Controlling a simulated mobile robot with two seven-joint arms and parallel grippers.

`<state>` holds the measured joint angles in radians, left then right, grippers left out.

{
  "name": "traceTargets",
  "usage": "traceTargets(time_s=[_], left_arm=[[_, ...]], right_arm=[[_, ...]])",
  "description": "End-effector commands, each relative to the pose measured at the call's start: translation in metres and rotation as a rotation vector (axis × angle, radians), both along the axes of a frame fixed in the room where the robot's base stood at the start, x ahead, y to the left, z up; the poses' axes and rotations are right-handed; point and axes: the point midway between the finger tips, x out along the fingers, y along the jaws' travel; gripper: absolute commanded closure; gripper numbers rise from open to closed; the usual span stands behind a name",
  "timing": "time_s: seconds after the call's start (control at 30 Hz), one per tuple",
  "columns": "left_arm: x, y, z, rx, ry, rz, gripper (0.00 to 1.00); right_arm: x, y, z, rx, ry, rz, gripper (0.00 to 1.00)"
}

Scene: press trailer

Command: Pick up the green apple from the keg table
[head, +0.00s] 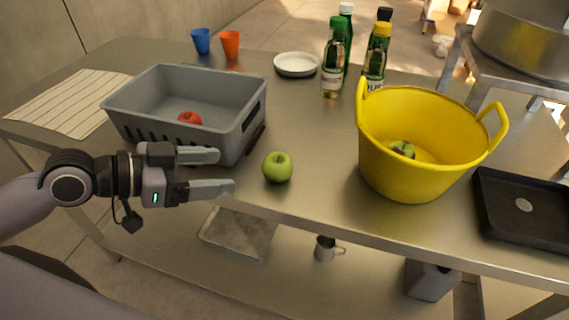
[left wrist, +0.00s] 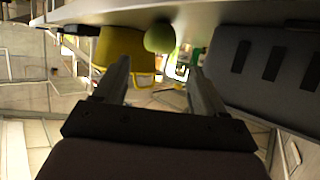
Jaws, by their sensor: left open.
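A green apple (head: 277,167) sits on the steel table (head: 310,190) near its front edge, between the grey crate and the yellow tub. My left gripper (head: 219,171) is open and empty to the left of the apple, its fingers pointing right towards it, with a gap between. In the left wrist view the apple (left wrist: 160,37) shows beyond and between the open fingers (left wrist: 160,80), and the view looks upside down. A second green fruit (head: 402,149) lies inside the yellow tub. My right gripper is not in view.
The grey crate (head: 165,85) holding a red apple (head: 189,118) stands just behind my left gripper. The yellow tub (head: 410,185) and a black tray (head: 525,225) are to the right. Bottles (head: 333,70), a white plate (head: 296,64) and cups (head: 230,44) stand farther back.

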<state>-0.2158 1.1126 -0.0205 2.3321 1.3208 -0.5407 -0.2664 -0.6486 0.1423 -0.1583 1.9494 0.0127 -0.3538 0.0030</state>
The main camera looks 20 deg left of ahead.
Motion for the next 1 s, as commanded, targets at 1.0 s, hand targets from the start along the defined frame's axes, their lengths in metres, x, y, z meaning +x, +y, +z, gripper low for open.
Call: traceTargets(time_s=[1.0], left_arm=[[0.056, -0.059, -0.028, -0.006, 0.001, 0.000, 0.29]], right_arm=[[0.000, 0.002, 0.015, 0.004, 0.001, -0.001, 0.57]])
